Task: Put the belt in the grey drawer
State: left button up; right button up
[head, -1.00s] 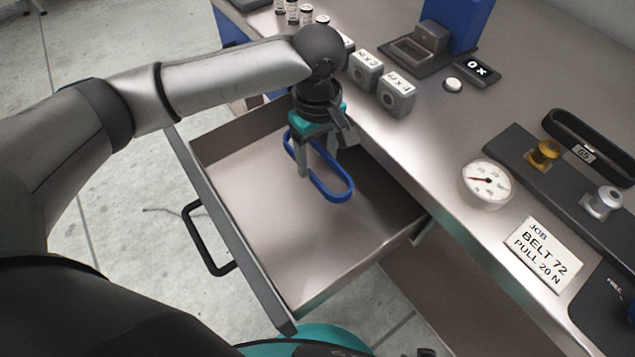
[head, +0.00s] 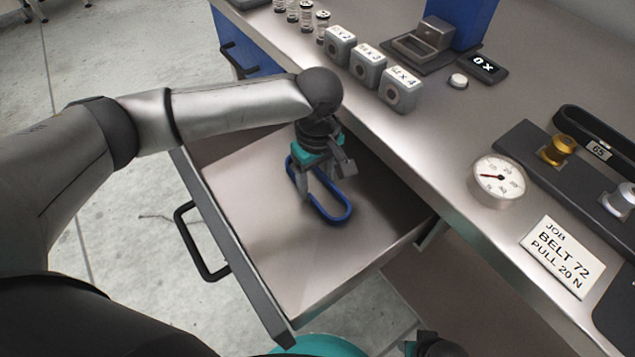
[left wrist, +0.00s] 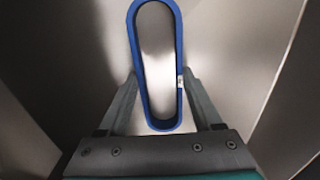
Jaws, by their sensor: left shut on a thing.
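The blue belt (head: 349,207) is a long closed loop. It also shows in the left wrist view (left wrist: 179,50), with a small pale tag on its right side. My left gripper (head: 324,188) is shut on the belt, one finger on each long side in the left wrist view (left wrist: 159,80). The grey drawer (head: 290,255) is pulled out from under the bench. The belt is inside its walls, low over the floor; whether it touches the floor I cannot tell. A dark and teal part of my right arm (head: 436,346) shows at the bottom edge; its fingers are unclear.
A blue drawer (head: 250,62) is beyond the grey one. On the bench (head: 440,150) are a round dial (head: 497,182), a job card (head: 556,257) reading BELT 72, PULL 20 N, several grey blocks (head: 398,90) and a black belt (head: 597,130) tagged 65.

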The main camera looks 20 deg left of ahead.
pick_arm(q)
jog(key=shift+f, duration=0.15)
jog(key=o, duration=0.9)
jog(key=shift+f, duration=0.15)
jog(key=o, duration=0.5)
jog(key=shift+c, duration=0.2)
jog(key=shift+r, duration=0.2)
